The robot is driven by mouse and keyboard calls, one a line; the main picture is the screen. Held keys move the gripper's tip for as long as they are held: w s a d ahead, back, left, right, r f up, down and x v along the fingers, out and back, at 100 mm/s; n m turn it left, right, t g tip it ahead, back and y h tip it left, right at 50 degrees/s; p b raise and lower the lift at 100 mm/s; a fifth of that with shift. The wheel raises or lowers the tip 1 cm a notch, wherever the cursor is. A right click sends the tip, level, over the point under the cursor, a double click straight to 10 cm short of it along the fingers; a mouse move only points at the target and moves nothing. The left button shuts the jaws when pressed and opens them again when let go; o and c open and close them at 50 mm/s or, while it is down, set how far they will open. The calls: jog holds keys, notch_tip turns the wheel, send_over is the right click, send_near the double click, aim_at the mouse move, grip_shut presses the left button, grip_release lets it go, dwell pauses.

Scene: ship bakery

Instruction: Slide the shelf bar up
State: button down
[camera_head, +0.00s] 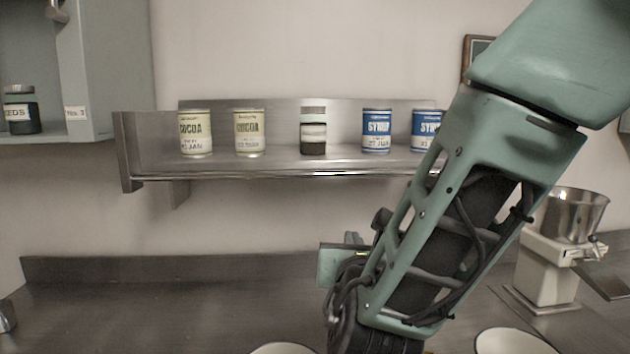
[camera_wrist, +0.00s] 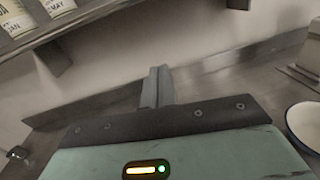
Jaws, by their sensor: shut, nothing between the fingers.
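The shelf bar (camera_head: 270,175) is a thin shiny metal rail along the front edge of the steel wall shelf (camera_head: 125,150). It sits low, level with the shelf floor, and its right end is hidden behind my arm. Part of the shelf's front edge also shows at the upper left of the wrist view (camera_wrist: 85,18). My gripper (camera_wrist: 157,88) is shut and empty, its fingers together in the wrist view. It is below the shelf, over the counter, and apart from the bar.
On the shelf stand two cocoa cans (camera_head: 195,134), a dark jar (camera_head: 313,132) and two blue syrup cans (camera_head: 376,131). A cabinet (camera_head: 110,70) hangs at left. A scale-like machine with a metal bowl (camera_head: 575,215) stands right. White bowls (camera_head: 510,342) sit at the counter's front.

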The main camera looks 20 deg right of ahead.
aim_at(325, 174)
jog(key=w+r+n+p, duration=0.1)
jog(key=w+r+p, duration=0.2)
jog(key=w, duration=0.3)
jog(key=w+r+n+t+y+p, duration=0.1)
jog(key=w+r+p, duration=0.2)
jog(key=w+p, duration=0.1)
jog(key=shift+w+a+y, duration=0.25)
jog(key=shift+w+y, duration=0.05)
jog(key=shift+w, duration=0.6)
